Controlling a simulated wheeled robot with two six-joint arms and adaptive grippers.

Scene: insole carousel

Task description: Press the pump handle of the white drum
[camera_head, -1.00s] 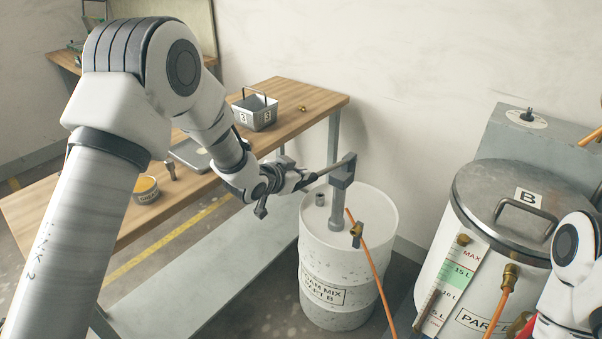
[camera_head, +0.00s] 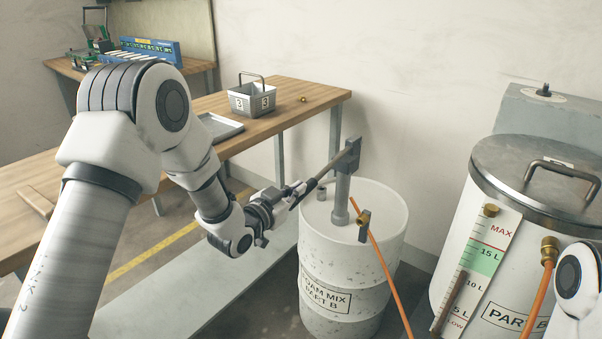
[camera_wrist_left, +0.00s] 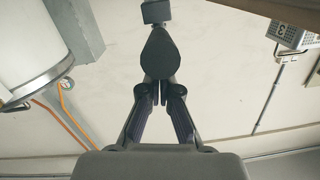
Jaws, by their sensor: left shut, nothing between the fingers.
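The white drum (camera_head: 330,250), labelled as foam mix part B, stands on the floor right of the bench. A grey pump (camera_head: 343,190) rises from its lid. The pump handle (camera_head: 326,172) slopes down to the left from the pump head, towards my left gripper (camera_head: 300,193). That gripper is shut and empty, with its fingertips at the handle's lower end. In the left wrist view, the handle's dark end (camera_wrist_left: 159,55) lies directly in front of the closed fingertips (camera_wrist_left: 159,92); I cannot tell whether they touch. My right gripper is out of view.
An orange hose (camera_head: 383,270) runs from a brass valve beside the pump. A lidded part B tank (camera_head: 455,225) with a level gauge stands at right. The wooden bench (camera_head: 285,95) carries a metal basket (camera_head: 252,100). Part of my right arm shows at lower right.

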